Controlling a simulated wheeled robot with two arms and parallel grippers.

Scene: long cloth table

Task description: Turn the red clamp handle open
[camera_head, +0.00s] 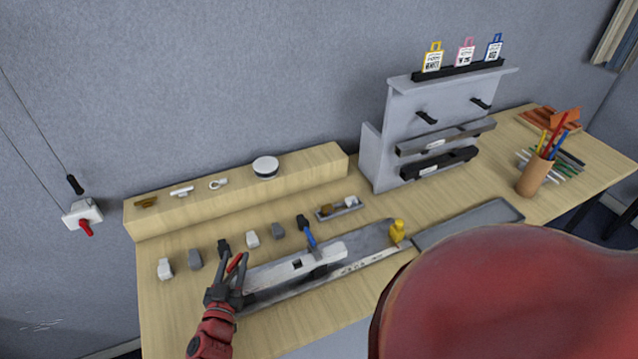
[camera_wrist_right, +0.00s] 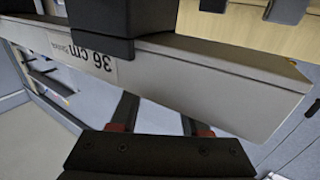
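The red clamp handle (camera_head: 236,262) stands near the left end of the grey bar (camera_head: 265,277) in the head view, with a dark clamp part (camera_head: 224,248) beside it. A black clamp block (camera_wrist_right: 95,22) sits against the bar there. The red handle is not clearly visible there.
A blue-handled clamp (camera_head: 308,235) and a yellow piece (camera_head: 397,232) stand along the bar. Several small grey blocks (camera_head: 252,239) lie behind it. A wooden ledge (camera_head: 240,190), grey rack (camera_head: 400,110) and pencil cup (camera_head: 533,178) stand farther back. My red arm part covers the lower right.

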